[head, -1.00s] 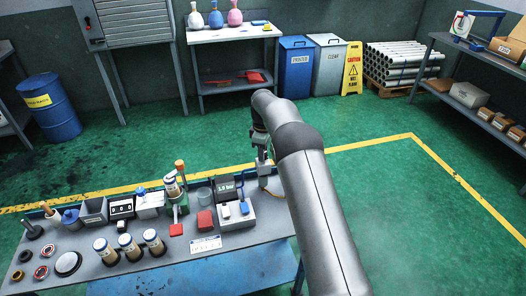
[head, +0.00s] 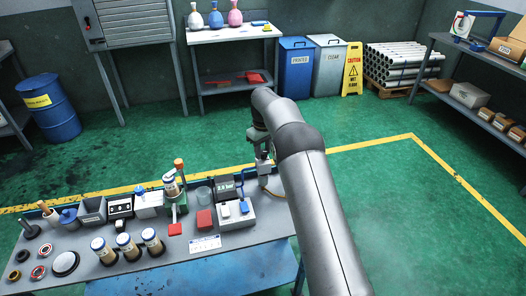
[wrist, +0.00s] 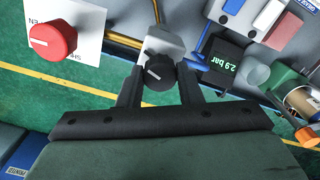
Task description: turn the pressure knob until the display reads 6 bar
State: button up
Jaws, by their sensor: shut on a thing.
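My gripper (wrist: 160,74) is shut on a black knob (wrist: 157,80) with a white pointer line, one finger on each side of it. The knob sits on a pale grey block (wrist: 162,43). Beside it, the dark display box (wrist: 215,80) shows green digits that look like 2.9 bar; they are small and slanted, so I cannot be certain. In the head view my gripper (head: 265,168) is at the right end of the bench, and the knob is hidden there. The display box (head: 225,188) stands to its left, its digits too small to read.
A red knob (wrist: 53,40) sits by a white label on the other side of my gripper. A grey box with blue and white switches (head: 236,212), a red block (head: 205,221) and several jars crowd the bench (head: 180,268).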

jog(key=m, duration=0.5)
jog(key=shift+m, duration=0.3)
jog(key=m, duration=0.5)
jog(key=shift+m, duration=0.3)
jog(key=m, duration=0.5)
jog(key=shift+r+m, duration=0.1)
jog(key=shift+m, duration=2.2)
jog(key=o, duration=1)
